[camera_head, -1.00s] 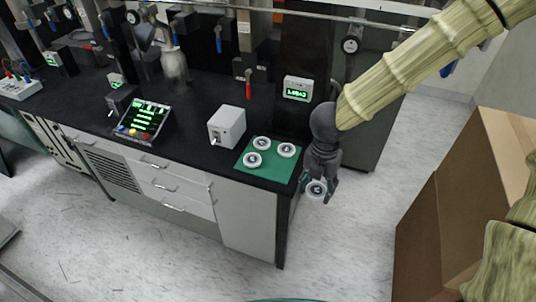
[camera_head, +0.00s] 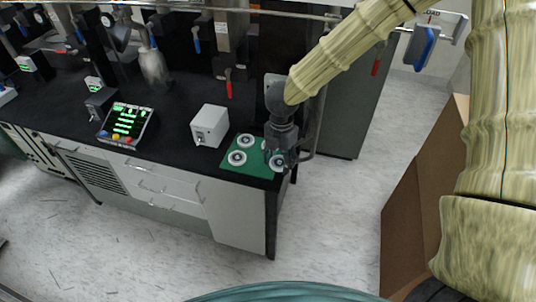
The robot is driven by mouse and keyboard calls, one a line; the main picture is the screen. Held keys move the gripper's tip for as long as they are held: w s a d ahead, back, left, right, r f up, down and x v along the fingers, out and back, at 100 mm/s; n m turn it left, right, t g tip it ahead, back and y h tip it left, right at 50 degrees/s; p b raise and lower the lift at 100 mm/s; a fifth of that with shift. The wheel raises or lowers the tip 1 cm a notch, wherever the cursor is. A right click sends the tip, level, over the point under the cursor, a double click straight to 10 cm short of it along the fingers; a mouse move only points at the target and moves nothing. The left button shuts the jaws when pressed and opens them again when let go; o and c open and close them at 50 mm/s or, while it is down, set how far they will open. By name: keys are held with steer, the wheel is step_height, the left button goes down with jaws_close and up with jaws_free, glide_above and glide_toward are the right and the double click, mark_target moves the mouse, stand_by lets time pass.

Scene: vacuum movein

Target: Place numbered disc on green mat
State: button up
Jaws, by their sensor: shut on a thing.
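The green mat (camera_head: 254,171) lies at the right end of the black bench top. I cannot tell whether the held disc touches the mat. The gripper and wrist cover the mat's right part, and another disc there is mostly hidden behind the fingers. The numbers are too small to read.
A grey box (camera_head: 210,126) stands just left of the mat, with a lit control panel (camera_head: 127,122) farther left. Dark equipment and a red-handled valve (camera_head: 229,84) stand behind. A brown carton (camera_head: 418,200) stands on the floor at right.

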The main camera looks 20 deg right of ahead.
steer(key=w, duration=0.1)
steer(key=w+a+p, duration=0.1)
steer(key=w, duration=0.1)
steer(key=w+a, duration=0.1)
steer(key=w, duration=0.1)
steer(key=shift+w+f+p, duration=0.1)
steer(key=shift+f+p, duration=0.1)
steer(key=shift+p, duration=0.15)
steer(key=shift+f+p, duration=0.7)
steer(key=shift+f, duration=1.1)
steer(key=shift+f, duration=0.2)
steer(key=o, duration=1.1)
steer(key=shift+r, duration=0.2)
step_height(320, 180, up, 12)
steer(key=b, duration=0.2)
steer(key=shift+b, duration=0.3)
